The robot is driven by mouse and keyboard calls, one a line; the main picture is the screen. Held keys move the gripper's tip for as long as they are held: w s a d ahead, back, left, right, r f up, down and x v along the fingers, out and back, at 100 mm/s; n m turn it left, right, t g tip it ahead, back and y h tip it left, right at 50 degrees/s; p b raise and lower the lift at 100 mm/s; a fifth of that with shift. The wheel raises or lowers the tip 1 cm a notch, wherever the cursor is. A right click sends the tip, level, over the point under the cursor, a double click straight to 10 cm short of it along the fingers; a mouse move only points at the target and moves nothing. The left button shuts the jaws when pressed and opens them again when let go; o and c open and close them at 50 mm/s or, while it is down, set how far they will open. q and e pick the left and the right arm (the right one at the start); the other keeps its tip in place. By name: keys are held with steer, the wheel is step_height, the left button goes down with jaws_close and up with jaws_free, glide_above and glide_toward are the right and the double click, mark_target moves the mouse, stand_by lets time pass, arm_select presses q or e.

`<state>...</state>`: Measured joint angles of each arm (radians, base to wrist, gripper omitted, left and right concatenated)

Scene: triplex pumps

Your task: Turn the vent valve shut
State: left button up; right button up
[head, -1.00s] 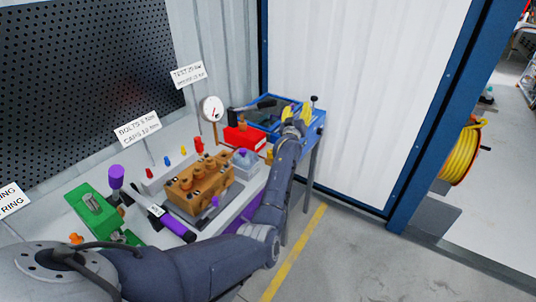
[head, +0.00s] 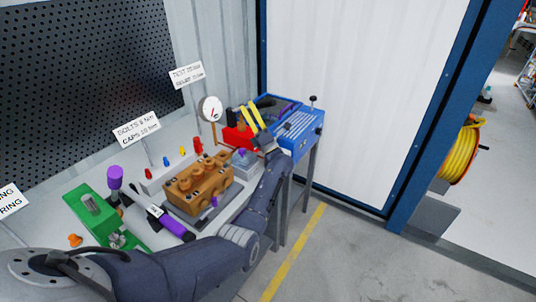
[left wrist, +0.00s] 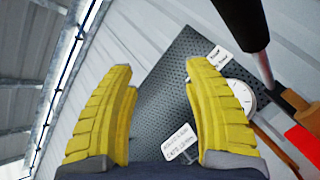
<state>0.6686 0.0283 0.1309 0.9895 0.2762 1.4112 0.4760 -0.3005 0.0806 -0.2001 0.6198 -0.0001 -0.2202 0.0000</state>
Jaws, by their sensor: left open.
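The red block (head: 231,139) stands at the back of the bench, partly hidden by my gripper; its edge also shows in the left wrist view (left wrist: 304,144). I cannot clearly pick out the vent valve. A round white gauge (head: 210,109) stands on a copper-coloured pipe left of the block. My left gripper (head: 247,108) has yellow fingers pointing up and back, beside and above the red block. In the left wrist view the fingers (left wrist: 158,70) are apart with nothing between them. A black handle on a rod (left wrist: 242,25) is right of the fingers, apart from them. My right gripper is not in view.
A brown pump block (head: 199,186), a green fixture (head: 92,212) and a purple-handled tool (head: 178,226) occupy the bench left of my arm. A blue stand (head: 301,130) with a ribbed top is at its right end. Label signs (head: 136,129) stand behind.

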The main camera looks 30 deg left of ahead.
arm_select(q)
steer(key=s+a+r+n+g+h, duration=0.2)
steer(key=s+a+n+g+h, duration=0.2)
steer(key=s+a+n+g, duration=0.75)
step_height(320, 180, down, 8)
steer(key=s+a+n+g+h, duration=0.1)
steer(key=n+g+h, duration=0.2)
steer(key=n+h, duration=0.7)
steer(key=w+d+r+n+t+h, duration=0.25)
steer(key=w+d+t+h, duration=0.75)
steer(key=d+h, duration=0.5)
steer(key=shift+g, duration=0.45)
steer(key=shift+w+a+x, duration=0.1)
steer(key=shift+x, duration=4.45)
steer(key=shift+w+a+x, duration=0.1)
steer(key=shift+x, duration=4.45)
steer(key=shift+c, duration=0.3)
jaws_close()
